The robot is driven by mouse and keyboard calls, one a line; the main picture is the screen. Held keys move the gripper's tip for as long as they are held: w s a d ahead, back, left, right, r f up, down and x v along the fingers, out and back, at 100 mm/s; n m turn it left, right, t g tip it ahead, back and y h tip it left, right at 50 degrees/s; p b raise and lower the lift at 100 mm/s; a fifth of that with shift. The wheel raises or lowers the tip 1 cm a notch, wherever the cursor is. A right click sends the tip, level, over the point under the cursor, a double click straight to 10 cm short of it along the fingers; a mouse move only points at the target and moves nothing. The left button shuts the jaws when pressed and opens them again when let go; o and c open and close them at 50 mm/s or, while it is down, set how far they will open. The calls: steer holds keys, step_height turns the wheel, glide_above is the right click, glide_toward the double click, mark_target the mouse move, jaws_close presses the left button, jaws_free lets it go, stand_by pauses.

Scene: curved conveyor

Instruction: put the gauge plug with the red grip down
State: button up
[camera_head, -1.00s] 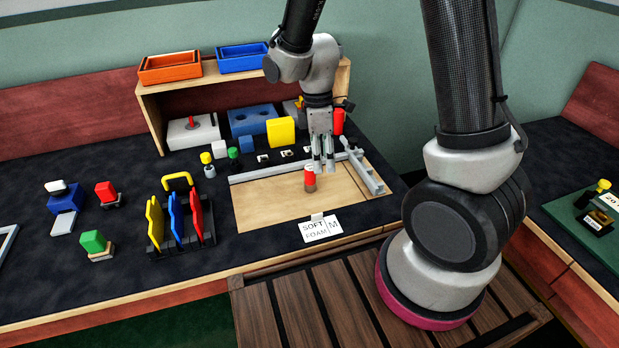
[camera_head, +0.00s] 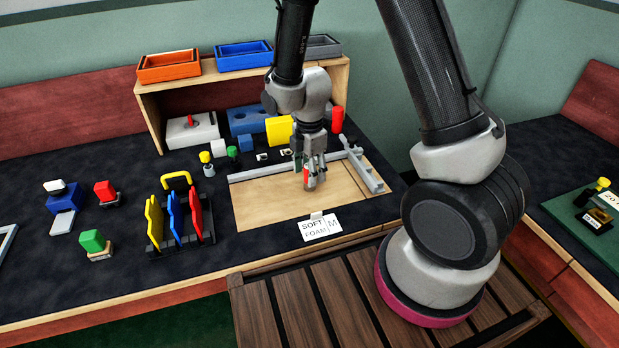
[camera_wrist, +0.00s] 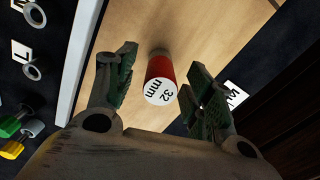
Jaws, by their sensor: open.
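The gauge plug with the red grip (camera_head: 306,177) stands on the light wooden board (camera_head: 265,206) in the head view, partly hidden by my fingers. In the wrist view the plug (camera_wrist: 160,76) shows its red side and a white end face marked "32 mm". My gripper (camera_head: 310,178) is open, with its fingers lowered around the plug. In the wrist view my gripper (camera_wrist: 160,85) has one finger on each side of the plug, with visible gaps.
Grey rails (camera_head: 365,172) edge the board at the back and right. A "SOFT FOAM M" card (camera_head: 321,229) lies at its front. A rack with yellow, blue and red tools (camera_head: 178,222) stands left. The board's left part is clear.

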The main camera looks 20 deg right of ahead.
jaws_close()
stand_by(0.3)
